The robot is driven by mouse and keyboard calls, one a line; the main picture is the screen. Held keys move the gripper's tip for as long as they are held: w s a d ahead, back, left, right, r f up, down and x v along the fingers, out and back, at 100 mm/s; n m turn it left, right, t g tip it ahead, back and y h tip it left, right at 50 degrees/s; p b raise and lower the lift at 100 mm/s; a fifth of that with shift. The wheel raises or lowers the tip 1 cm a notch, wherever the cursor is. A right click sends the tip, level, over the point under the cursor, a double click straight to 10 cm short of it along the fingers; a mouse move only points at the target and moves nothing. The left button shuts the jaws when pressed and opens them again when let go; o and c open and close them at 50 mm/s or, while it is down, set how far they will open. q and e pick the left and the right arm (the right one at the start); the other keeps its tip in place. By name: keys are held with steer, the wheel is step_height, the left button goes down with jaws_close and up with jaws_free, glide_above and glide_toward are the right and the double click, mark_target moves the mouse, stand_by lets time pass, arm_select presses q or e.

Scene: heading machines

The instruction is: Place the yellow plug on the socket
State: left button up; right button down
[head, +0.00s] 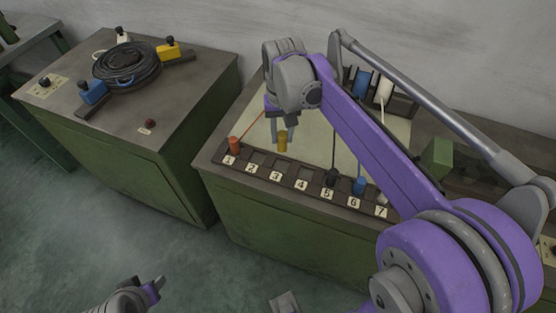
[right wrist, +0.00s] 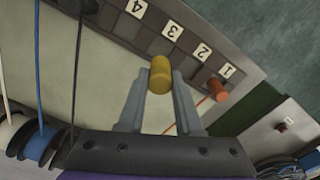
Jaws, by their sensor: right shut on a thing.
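My right gripper (head: 281,134) is shut on the yellow plug (head: 283,144), a short cylinder pointing down. In the right wrist view the plug (right wrist: 160,76) sits between the two grey fingertips (right wrist: 158,92). The socket strip (head: 262,167) is dark, with square sockets numbered 1 to 7, along the front edge of the green cabinet. The plug appears behind the strip, near sockets 3 and 4; its exact height is unclear. A red plug (head: 235,144) is at 1, a black one (head: 333,177) at 5 and a blue one (head: 360,185) at 6. My left gripper (head: 152,288) is low at bottom left.
Cords run from the red, black and blue plugs to the back, where blue (head: 363,83) and white (head: 385,90) spools stand. A second cabinet (head: 180,110) at left carries a coiled black cable (head: 126,63). A gap separates the cabinets.

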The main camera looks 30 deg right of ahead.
step_height(320, 180, down, 9)
steer(key=shift+r+b, duration=0.2)
steer(key=shift+b, duration=0.1)
steer(key=shift+f, duration=0.2)
steer(key=c, duration=0.6)
jaws_free()
